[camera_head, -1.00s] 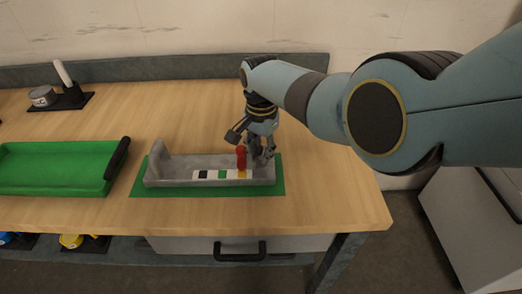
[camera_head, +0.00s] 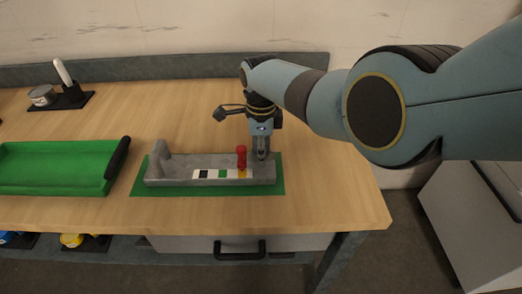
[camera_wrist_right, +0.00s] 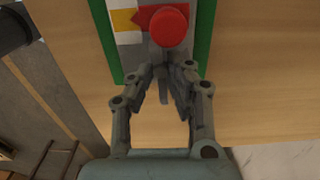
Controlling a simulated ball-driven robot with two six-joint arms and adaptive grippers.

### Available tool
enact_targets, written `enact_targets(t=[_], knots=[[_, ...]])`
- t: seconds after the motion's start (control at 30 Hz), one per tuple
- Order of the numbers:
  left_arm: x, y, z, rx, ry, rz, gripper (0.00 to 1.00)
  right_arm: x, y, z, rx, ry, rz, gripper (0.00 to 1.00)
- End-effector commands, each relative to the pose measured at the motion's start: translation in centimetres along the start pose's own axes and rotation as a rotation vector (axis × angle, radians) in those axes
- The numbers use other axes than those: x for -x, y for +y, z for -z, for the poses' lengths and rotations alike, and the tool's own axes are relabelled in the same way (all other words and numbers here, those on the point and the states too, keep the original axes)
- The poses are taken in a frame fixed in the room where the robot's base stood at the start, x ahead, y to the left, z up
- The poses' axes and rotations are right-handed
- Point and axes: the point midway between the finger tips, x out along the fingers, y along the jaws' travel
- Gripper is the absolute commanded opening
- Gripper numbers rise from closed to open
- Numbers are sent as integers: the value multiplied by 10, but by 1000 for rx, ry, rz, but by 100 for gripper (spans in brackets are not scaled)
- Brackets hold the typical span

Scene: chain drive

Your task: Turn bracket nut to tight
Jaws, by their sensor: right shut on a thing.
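The grey bracket (camera_head: 163,165) lies on a green mat (camera_head: 281,180) on the bench. A red knob with a red pointer (camera_head: 241,152) stands upright near its right end. A coloured scale strip (camera_head: 213,174) lies in front of it. In the right wrist view, the red knob (camera_wrist_right: 170,25) shows from above, its pointer directed left at the yellow field (camera_wrist_right: 124,20). My right gripper (camera_head: 262,157) points down just right of the red knob. Its fingers are shut on a small grey part (camera_wrist_right: 163,88), seemingly the bracket nut, mostly hidden between them. My left gripper is out of view.
A green tray (camera_head: 50,170) with a dark handle stands to the left. A round tin (camera_head: 42,96) and a white-handled tool (camera_head: 63,75) are at the back left. The bench behind the bracket is clear; its right edge is close.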

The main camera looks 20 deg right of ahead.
Motion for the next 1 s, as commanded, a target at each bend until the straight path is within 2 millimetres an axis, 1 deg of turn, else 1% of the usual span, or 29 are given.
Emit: enact_targets(t=[0.2,0.5,0.7,1.0], knots=[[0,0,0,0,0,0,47,2,-2,0,-186,-2,3,0],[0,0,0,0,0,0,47,2,-2,0,-375,-2,3,0],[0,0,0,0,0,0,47,1,-2,0,-440,-2,3,0],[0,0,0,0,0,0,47,1,-2,0,-467,-1,3,0]])
